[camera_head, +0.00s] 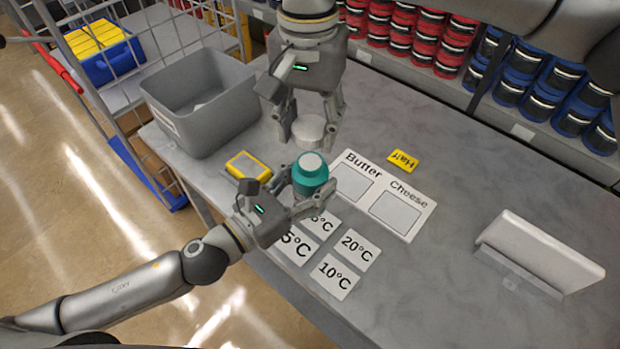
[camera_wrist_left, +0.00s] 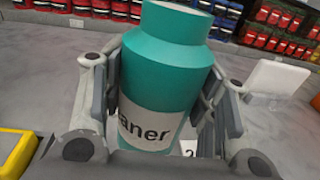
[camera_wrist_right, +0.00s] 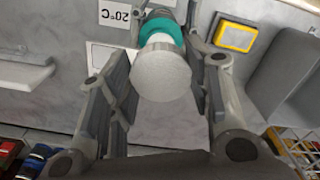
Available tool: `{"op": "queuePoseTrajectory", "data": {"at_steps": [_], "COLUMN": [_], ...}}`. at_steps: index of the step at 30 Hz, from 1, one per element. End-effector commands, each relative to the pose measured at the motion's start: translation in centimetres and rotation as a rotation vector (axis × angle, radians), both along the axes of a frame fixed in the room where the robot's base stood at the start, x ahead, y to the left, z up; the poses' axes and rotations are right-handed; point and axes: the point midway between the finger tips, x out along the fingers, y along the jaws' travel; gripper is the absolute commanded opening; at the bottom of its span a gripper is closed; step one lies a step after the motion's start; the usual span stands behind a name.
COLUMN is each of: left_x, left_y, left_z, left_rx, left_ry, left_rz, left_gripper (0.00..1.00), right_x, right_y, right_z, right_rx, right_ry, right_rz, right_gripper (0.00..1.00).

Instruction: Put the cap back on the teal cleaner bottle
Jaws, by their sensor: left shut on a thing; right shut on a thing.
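The teal cleaner bottle (camera_head: 311,183) is roughly upright, with a pale round top facing up. My left gripper (camera_head: 304,191) is shut around its body; in the left wrist view the bottle (camera_wrist_left: 165,62) stands between the fingers, its label partly hidden. Whether its base touches the table cannot be told. The white round cap (camera_head: 308,127) is between the fingertips of my right gripper (camera_head: 308,137), which is shut on it. The cap is off the bottle, toward the back of the table. In the right wrist view the cap (camera_wrist_right: 161,74) partly covers the bottle (camera_wrist_right: 160,27).
A grey bin (camera_head: 200,122) stands at the left table edge. A yellow-framed box (camera_head: 247,165) lies close left of the bottle. Temperature cards (camera_head: 335,277) and a Butter/Cheese board (camera_head: 420,226) lie nearby. A white panel (camera_head: 540,248) stands at right. Stocked shelves line the back.

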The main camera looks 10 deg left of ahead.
Motion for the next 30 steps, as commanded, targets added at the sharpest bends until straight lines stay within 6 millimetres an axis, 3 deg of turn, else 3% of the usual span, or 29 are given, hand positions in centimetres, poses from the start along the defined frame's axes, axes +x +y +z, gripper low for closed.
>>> {"op": "queuePoseTrajectory", "data": {"at_steps": [7, 19, 30], "left_x": [0.0, 0.0, 0.0], "left_y": [0.0, 0.0, 0.0], "left_z": [0.1, 0.1, 0.1], "left_rx": [-0.001, -0.001, -0.001], "left_ry": [-0.002, -0.002, -0.002], "left_rz": [0.0, 0.0, 0.0], "left_gripper": [0.11, 0.11, 0.11], "right_x": [0.0, 0.0, -0.1], "right_y": [-0.1, -0.1, 0.0], "right_z": [-0.6, -3.9, -4.0], "right_rx": [-0.001, -0.001, -0.011], "right_ry": [0.001, 0.001, 0.001], "right_rz": [0.0, 0.0, 0.001], "right_gripper": [0.37, 0.37, 0.37]}}
